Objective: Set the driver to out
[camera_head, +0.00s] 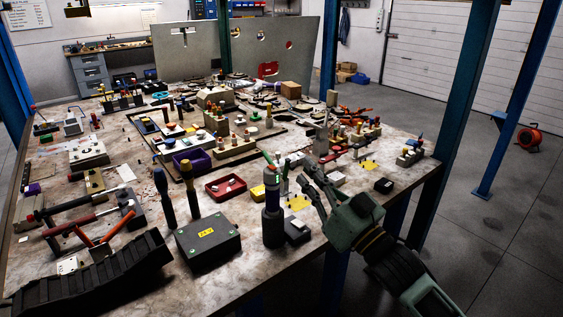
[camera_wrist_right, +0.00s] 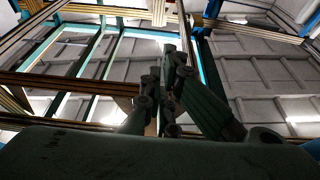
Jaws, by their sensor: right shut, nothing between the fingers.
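In the right wrist view the gripper's fingers (camera_wrist_right: 168,75) point up toward the ceiling and no task object shows. My left gripper is in neither view.
A red tray (camera_head: 225,188) lies behind. A black ribbed piece (camera_head: 95,278) lies at the front left. The table is crowded.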

